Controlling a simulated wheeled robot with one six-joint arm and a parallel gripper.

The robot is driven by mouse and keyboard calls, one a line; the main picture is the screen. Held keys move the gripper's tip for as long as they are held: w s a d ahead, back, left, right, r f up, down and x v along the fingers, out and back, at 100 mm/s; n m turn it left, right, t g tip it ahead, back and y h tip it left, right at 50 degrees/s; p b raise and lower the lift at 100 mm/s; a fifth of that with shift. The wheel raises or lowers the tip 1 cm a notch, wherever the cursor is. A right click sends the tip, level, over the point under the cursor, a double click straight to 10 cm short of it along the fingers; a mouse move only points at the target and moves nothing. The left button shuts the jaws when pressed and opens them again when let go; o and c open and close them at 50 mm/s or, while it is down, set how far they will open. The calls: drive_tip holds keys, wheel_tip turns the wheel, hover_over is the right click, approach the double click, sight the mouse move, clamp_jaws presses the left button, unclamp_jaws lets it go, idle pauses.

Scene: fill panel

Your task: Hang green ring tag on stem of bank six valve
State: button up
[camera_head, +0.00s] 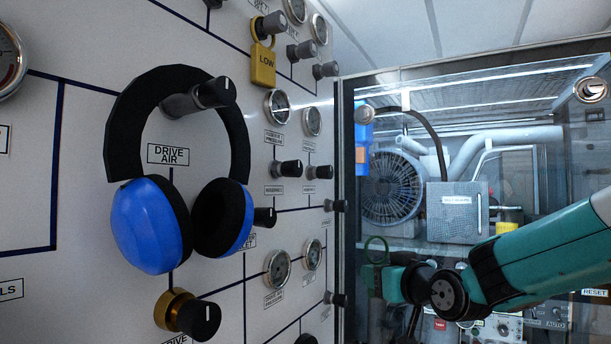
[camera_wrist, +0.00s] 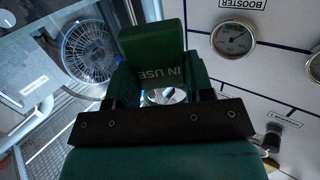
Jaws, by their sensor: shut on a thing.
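My gripper (camera_head: 383,272) is shut on the green ring tag (camera_head: 374,252), at the right of the panel in front of the glass. In the wrist view the tag (camera_wrist: 153,42) shows a green body marked "IN USE", upside down, between my two fingers (camera_wrist: 158,82). In the head view its thin ring stands above the fingers. The tag is apart from the panel knobs. Several black valve knobs stick out of the panel, such as one at the right edge (camera_head: 336,299) and one above it (camera_head: 336,205). I cannot read which is bank six.
Blue headphones (camera_head: 150,225) hang on a panel knob at the left. A yellow "LOW" tag (camera_head: 263,65) hangs on an upper knob. Gauges (camera_head: 278,268) dot the panel. A glass-fronted cabinet with a fan (camera_head: 392,187) stands behind my arm.

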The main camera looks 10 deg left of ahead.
drive_tip(key=s+a+r+n+g+y+p, duration=0.1)
drive_tip(key=s+a+r, duration=0.15)
drive_tip(key=r, duration=0.25)
drive_tip(key=s+a+r+n+g+y+p, duration=0.1)
drive_tip(key=a+r, duration=0.2)
drive_tip(key=r, duration=0.3)
drive_tip(key=n+g+y+p, duration=0.4)
drive_tip(key=n+g+p, duration=0.2)
drive_tip(key=g+p, duration=0.1)
approach(207, 34)
drive_tip(key=shift+p+x, duration=1.8)
drive_tip(key=shift+x, duration=1.3)
drive_tip(key=shift+m, duration=0.3)
drive_tip(key=o, duration=1.2)
